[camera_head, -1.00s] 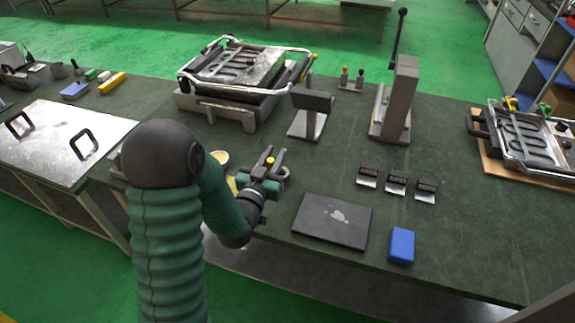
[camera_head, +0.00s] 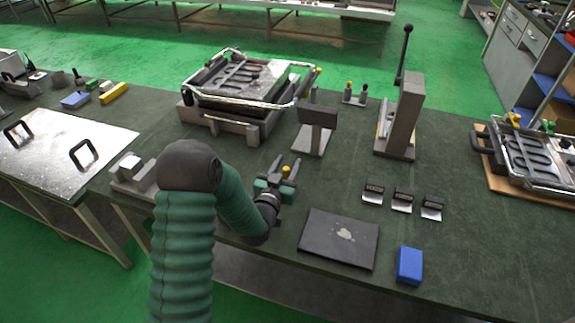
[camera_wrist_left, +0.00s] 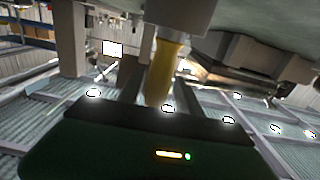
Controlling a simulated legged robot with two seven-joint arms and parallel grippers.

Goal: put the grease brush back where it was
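My left gripper (camera_head: 281,176) is over the near edge of the green bench top, left of the black plate. It is shut on the grease brush, whose yellow end (camera_head: 286,172) shows between the dark fingers. In the left wrist view the yellow handle (camera_wrist_left: 163,70) stands between the fingers, with its lower end behind the dark gripper body. The bristles cannot be made out. The grease pot is not visible now; my left arm covers that part of the bench. My right gripper is not in view.
A black plate (camera_head: 339,238) and a blue block (camera_head: 409,265) lie right of the gripper. Behind stand a grey stand (camera_head: 316,128), a lever press (camera_head: 402,115) and a heating-element fixture (camera_head: 235,100). A metal block (camera_head: 128,171) sits left of my arm.

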